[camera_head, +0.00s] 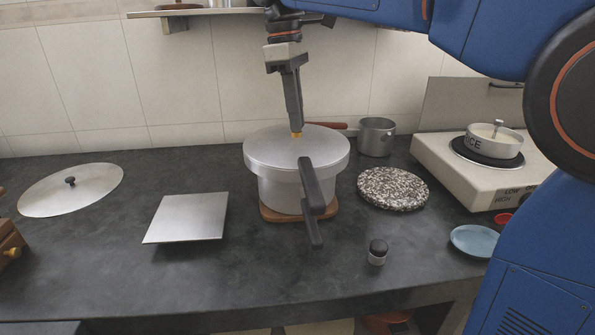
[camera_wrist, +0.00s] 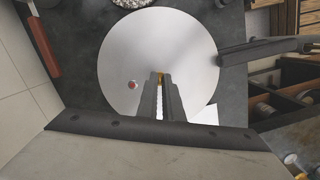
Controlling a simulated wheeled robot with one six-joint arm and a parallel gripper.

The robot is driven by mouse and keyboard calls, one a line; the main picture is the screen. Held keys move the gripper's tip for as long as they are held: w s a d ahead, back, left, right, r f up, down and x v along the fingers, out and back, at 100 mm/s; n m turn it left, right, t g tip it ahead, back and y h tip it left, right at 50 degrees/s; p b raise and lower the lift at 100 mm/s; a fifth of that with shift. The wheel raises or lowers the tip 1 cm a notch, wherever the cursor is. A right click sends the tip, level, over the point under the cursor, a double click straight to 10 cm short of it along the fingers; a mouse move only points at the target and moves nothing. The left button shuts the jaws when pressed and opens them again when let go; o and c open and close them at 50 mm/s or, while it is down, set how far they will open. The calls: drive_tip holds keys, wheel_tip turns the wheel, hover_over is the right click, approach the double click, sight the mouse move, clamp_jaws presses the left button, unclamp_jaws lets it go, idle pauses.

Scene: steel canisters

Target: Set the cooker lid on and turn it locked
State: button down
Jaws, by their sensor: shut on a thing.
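The steel cooker pot (camera_head: 280,192) stands on a wooden board (camera_head: 266,213) at the middle of the counter. Its wide round lid (camera_head: 272,148) lies level over the pot's mouth; I cannot tell whether a gap remains at the rim. The lid's black handle (camera_head: 312,182) points toward the front, roughly above the pot's black handle (camera_head: 313,233); their exact alignment is unclear. My gripper (camera_head: 297,134) points down at the lid, shut on a small brass-coloured knob (camera_wrist: 160,76). In the wrist view, the lid (camera_wrist: 125,50) fills the middle and its handle (camera_wrist: 250,52) extends right.
A speckled round slab (camera_head: 393,188) and a saucepan (camera_head: 376,138) stand right of the cooker. A small shaker (camera_head: 377,254) is at front right. A metal square plate (camera_head: 187,218) and another lid (camera_head: 80,195) lie left. A stove (camera_head: 450,165) carries a small pot (camera_head: 494,144).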

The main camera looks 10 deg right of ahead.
drive_tip(key=c, duration=1.8)
unclamp_jaws()
drive_tip(key=shift+c, duration=0.2)
